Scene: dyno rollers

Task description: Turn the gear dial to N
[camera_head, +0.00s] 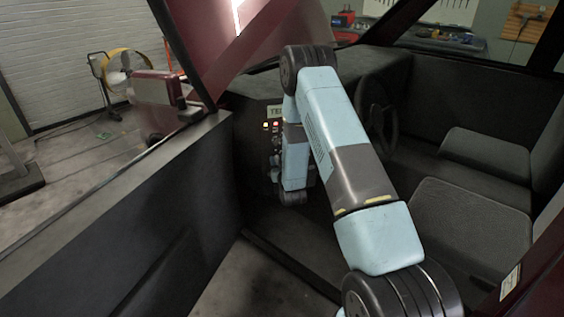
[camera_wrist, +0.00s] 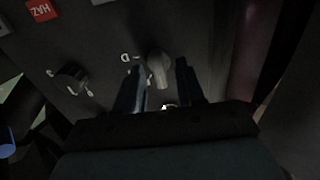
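The gear dial (camera_wrist: 158,68), a grey knob with a protruding grip, sits on a dark panel in the wrist view. A white letter D is printed to its left; the other markings near it are hard to read. My gripper (camera_wrist: 160,68) is open, one finger on each side of the dial. A narrow gap shows on both sides of the knob, though contact deeper down cannot be told. In the head view my arm reaches into the vehicle and hides the dial and the fingertips.
A second dark knob (camera_wrist: 70,79) is left of the dial, and a red HAZ button (camera_wrist: 42,10) is above it. In the head view, a steering wheel (camera_head: 377,115) and seats (camera_head: 470,225) are right of my arm; the door (camera_head: 120,220) is left.

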